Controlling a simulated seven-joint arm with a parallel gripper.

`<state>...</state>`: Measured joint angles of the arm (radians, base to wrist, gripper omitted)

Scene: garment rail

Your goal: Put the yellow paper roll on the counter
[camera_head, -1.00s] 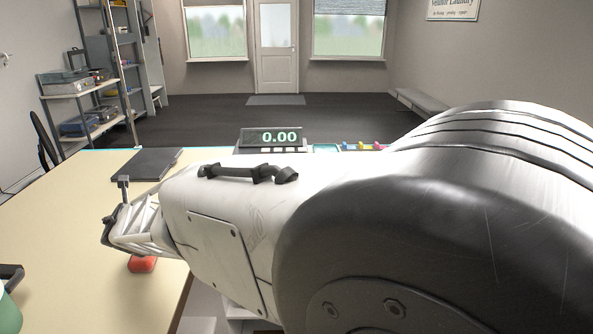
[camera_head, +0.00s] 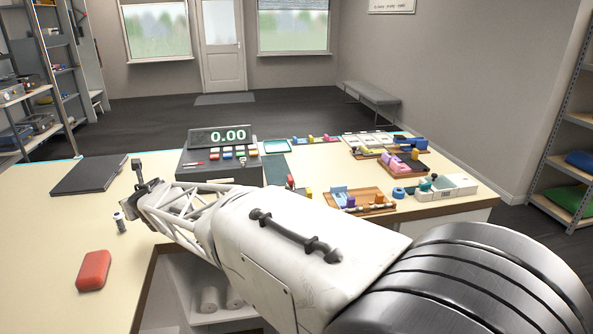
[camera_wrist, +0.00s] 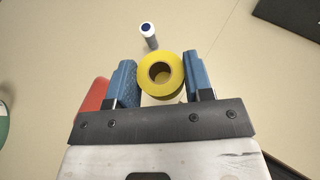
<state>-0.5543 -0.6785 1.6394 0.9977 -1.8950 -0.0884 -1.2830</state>
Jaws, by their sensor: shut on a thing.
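The yellow paper roll (camera_wrist: 146,85) shows in the wrist view between the two blue fingers of my gripper (camera_wrist: 160,84), which is shut on it. Its round end with a dark hollow core faces the camera. The counter (camera_head: 45,215) is the cream surface below; in the wrist view the counter (camera_wrist: 215,50) spreads behind the roll. In the head view my gripper (camera_head: 140,195) is over the counter, and the roll is hidden by my arm. I cannot tell how high the roll is above the counter.
A black folder (camera_head: 90,175) lies at the back left. The register (camera_head: 220,155) and small trays (camera_head: 360,200) fill the right side. The counter's left is fairly clear.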

